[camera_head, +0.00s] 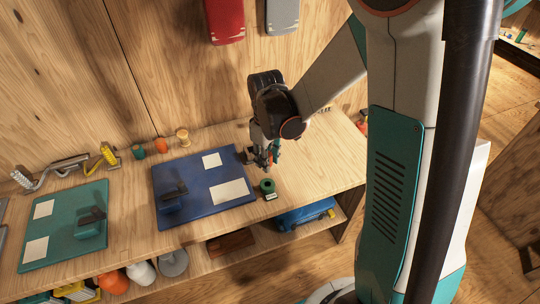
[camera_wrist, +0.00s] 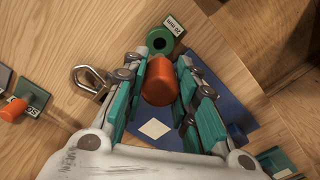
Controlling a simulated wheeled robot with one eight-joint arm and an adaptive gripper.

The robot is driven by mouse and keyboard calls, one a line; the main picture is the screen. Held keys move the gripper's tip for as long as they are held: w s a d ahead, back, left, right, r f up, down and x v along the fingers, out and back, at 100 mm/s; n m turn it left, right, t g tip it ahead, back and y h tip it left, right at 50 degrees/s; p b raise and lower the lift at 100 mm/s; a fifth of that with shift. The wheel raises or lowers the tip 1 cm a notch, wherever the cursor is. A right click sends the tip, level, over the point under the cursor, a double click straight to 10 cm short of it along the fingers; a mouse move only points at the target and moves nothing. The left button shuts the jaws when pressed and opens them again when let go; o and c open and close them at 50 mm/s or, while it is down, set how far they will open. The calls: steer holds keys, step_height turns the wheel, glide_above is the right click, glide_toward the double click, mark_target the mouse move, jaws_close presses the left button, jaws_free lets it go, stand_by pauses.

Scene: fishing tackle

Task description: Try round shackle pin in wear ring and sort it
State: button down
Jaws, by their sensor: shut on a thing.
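My gripper (camera_head: 266,160) is low over the workbench, right of the blue tray (camera_head: 240,195). In the wrist view its teal fingers (camera_wrist: 158,90) are shut on an orange round pin (camera_wrist: 158,82), seen nearly end-on. The green wear ring (camera_head: 267,187) lies on the bench just in front of my gripper. In the wrist view the ring (camera_wrist: 160,40) shows its dark round hole, beside a label reading 20 mm (camera_wrist: 174,27). The pin appears just short of the ring and outside its hole. The pin's lower end is hidden.
A metal shackle (camera_wrist: 90,78) lies left of my fingers in the wrist view. The teal tray (camera_head: 65,225) stands left of the blue one, each with white cards and a dark clip-like piece. Small pegs (camera_head: 160,146) stand along the back. Bench to the right is clear.

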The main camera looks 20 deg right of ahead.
stand_by(0.3)
steer(key=shift+f+b, duration=2.85)
steer(key=shift+f, duration=0.4)
steer(key=shift+f+b, duration=0.7)
steer(key=shift+f, duration=0.4)
steer(key=shift+r, duration=0.1)
stand_by(0.9)
steer(key=shift+r+p, duration=2.5)
steer(key=shift+r, duration=0.95)
